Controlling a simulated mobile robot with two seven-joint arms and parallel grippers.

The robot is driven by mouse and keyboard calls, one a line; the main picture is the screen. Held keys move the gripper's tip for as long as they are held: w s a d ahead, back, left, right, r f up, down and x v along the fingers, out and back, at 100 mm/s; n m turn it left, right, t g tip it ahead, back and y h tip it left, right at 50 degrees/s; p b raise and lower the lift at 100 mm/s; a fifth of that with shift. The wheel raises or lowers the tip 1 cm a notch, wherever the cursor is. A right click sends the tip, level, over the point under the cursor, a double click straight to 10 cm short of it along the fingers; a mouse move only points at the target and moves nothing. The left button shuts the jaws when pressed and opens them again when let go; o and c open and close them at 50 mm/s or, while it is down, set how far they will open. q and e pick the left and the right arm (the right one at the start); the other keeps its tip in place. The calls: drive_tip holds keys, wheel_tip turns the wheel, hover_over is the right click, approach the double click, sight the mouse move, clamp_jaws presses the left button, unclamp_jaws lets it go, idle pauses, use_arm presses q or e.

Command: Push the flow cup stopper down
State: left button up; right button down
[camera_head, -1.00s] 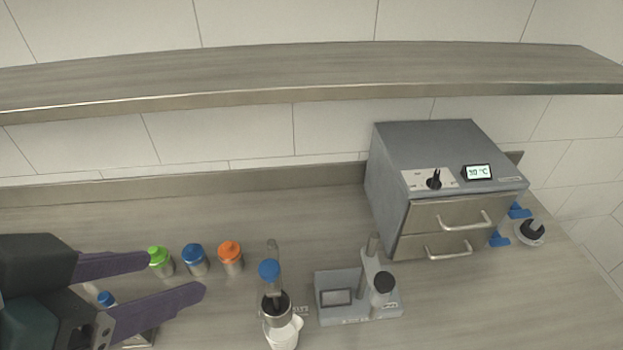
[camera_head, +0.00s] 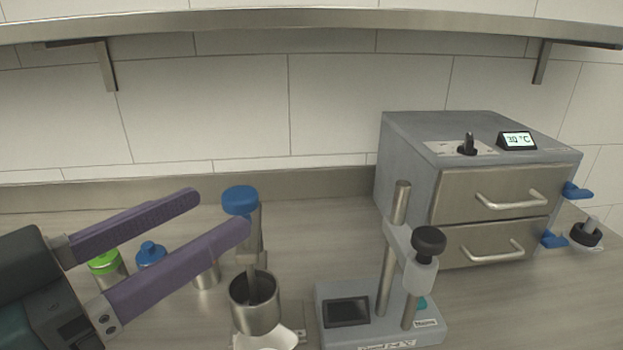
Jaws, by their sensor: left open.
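The metal flow cup (camera_head: 240,318) stands at the bottom centre, with a thin rod rising out of it. The blue stopper knob (camera_head: 240,200) is high above the cup's rim, in line with the rod. My left gripper (camera_head: 222,214) comes in from the left with its two purple fingers apart and nothing between them. The tip of its nearer finger overlaps the space just under the knob and in front of the rod; I cannot tell whether it touches. A white vessel (camera_head: 268,343) shows partly below the cup. My right gripper is not in view.
Bottles with green (camera_head: 104,263) and blue (camera_head: 150,254) caps stand behind the left fingers; another metal bottle (camera_head: 206,276) has its top hidden. A grey stand device (camera_head: 385,325) is right of the cup. A drawer oven (camera_head: 485,185) stands at back right, below a shelf (camera_head: 300,20).

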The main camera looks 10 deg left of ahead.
sight(253, 191)
use_arm(q)
drive_tip(key=x, duration=0.8)
clamp_jaws()
idle(0.5)
idle(0.8)
